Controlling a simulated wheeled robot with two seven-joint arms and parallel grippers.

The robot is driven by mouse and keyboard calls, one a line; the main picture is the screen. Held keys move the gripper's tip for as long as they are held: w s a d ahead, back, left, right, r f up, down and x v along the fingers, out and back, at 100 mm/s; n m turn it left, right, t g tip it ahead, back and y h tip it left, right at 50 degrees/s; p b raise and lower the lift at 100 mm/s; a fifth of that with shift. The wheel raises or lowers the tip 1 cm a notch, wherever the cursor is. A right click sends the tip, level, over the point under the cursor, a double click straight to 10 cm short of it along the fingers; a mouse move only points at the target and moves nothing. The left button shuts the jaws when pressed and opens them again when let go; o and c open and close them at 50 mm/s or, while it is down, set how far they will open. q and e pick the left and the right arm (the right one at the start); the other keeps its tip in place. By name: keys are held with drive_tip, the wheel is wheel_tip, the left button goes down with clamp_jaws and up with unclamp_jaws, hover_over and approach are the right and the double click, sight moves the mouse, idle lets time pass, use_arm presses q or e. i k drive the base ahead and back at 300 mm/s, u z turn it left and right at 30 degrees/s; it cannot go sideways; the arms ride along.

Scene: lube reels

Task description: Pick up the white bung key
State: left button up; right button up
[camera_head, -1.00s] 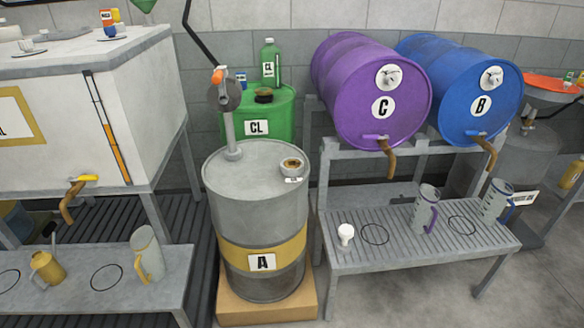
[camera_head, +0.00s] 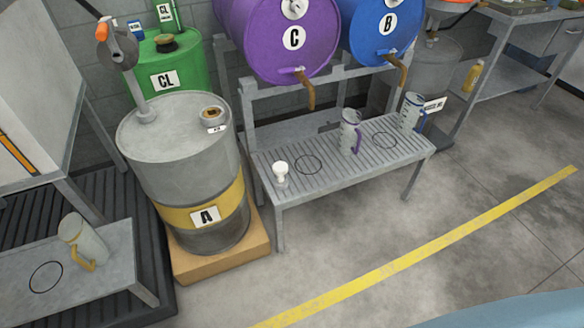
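A small white object with a rounded top and narrower stem, which looks like the white bung key (camera_head: 281,171), stands at the left end of the slatted grey bench (camera_head: 343,158). It is upright and apart from the jugs. Its fine shape is too small to make out. Neither of my grippers shows in the head view.
Grey drum A (camera_head: 180,150) stands on a wooden block left of the bench. Purple drum C (camera_head: 270,35) and blue drum B (camera_head: 375,30) lie on a rack above it. Two measuring jugs, one purple-handled (camera_head: 349,132) and one blue-handled (camera_head: 411,111), stand on the bench. Open floor (camera_head: 460,240) lies in front.

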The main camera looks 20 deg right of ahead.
sight(280, 169)
drive_tip(key=z, duration=0.55)
drive_tip(key=i, duration=1.4)
drive_tip(key=u, duration=0.65)
